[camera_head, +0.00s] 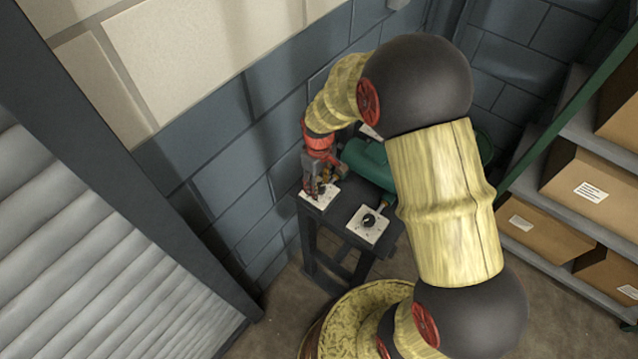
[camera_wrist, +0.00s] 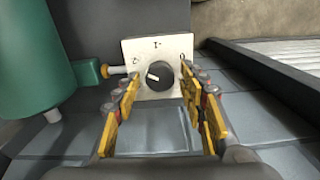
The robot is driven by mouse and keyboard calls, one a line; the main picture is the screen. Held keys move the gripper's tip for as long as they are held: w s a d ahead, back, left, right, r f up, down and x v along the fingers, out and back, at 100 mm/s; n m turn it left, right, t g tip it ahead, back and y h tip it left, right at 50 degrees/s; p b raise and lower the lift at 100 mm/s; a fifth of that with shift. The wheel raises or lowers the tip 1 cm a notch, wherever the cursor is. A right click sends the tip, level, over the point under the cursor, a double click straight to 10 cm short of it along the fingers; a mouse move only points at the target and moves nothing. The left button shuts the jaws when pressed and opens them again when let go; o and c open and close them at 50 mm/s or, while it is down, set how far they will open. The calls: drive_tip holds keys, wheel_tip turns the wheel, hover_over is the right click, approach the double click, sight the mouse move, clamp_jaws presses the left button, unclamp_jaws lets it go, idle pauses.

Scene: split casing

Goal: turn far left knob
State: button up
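A black round knob (camera_wrist: 157,77) with a pale pointer mark sits on a white square plate (camera_wrist: 183,45) with printed marks, in the middle of the wrist view. The pointer aims to the left, slightly upward. My gripper (camera_wrist: 160,90) is open, with one yellow-padded finger on each side of the knob and a gap on both sides. In the head view my gripper (camera_head: 320,190) points down over the left white plate (camera_head: 308,201) at the table's left corner. The knob there is hidden by the fingers.
A second plate (camera_head: 355,223) with a black knob (camera_head: 369,220) lies at the table's front. A green tank (camera_head: 368,163) with a pipe stands behind and also shows in the wrist view (camera_wrist: 30,75). The block wall is close on the left; shelves with boxes (camera_head: 590,187) stand right.

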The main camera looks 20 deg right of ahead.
drive_tip(key=c, duration=0.9)
drive_tip(key=shift+m, duration=0.4)
drive_tip(key=shift+c, duration=0.2)
drive_tip(key=m+p, duration=0.1)
drive_tip(key=m, duration=0.4)
drive_tip(key=shift+p, duration=0.35)
drive_tip(key=m+p, duration=0.1)
drive_tip(key=m, duration=0.5)
drive_tip(key=shift+d, duration=0.1)
drive_tip(key=o, duration=1.1)
drive_tip(key=shift+c, duration=0.2)
drive_tip(key=shift+o, duration=0.5)
